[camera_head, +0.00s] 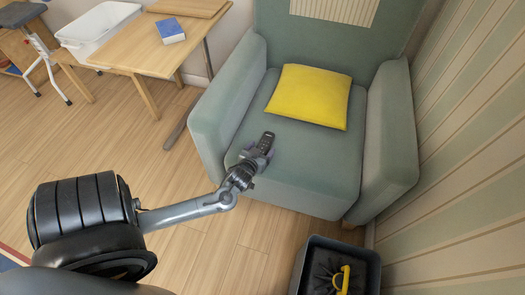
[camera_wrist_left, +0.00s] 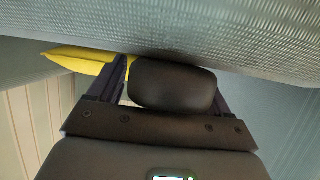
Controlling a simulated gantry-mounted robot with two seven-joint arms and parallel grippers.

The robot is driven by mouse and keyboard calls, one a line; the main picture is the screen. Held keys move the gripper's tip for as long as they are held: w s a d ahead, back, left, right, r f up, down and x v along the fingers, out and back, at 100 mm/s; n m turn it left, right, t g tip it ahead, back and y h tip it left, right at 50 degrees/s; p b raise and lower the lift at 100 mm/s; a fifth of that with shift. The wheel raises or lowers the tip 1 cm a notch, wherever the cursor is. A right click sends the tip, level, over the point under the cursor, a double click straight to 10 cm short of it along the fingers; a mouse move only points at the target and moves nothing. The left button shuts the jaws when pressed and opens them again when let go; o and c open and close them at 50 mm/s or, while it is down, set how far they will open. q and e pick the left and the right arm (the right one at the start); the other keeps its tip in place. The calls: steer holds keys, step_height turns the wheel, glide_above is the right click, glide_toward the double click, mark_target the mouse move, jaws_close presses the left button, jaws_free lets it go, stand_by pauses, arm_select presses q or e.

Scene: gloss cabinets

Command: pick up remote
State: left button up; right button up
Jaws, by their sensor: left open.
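The remote (camera_head: 267,140) is small and black and lies on the front part of the armchair's seat (camera_head: 310,155). My left gripper (camera_head: 257,155) reaches in low at the front of the seat, with its fingers around the near end of the remote. In the left wrist view, which is upside down, the remote's dark rounded end (camera_wrist_left: 172,86) sits between the two open fingers, against the seat fabric. Whether a finger touches it I cannot tell. My right gripper is not in view.
A yellow cushion (camera_head: 310,96) lies behind the remote. Green armrests (camera_head: 388,150) flank the seat. A dark bin (camera_head: 312,262) with a yellow-handled thing inside stands in front of the chair. A wooden table (camera_head: 150,58) with a blue box (camera_head: 170,30) stands left.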

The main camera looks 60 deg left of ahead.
arm_select(q)
steer(key=c, duration=1.1)
steer(key=shift+r, duration=0.1)
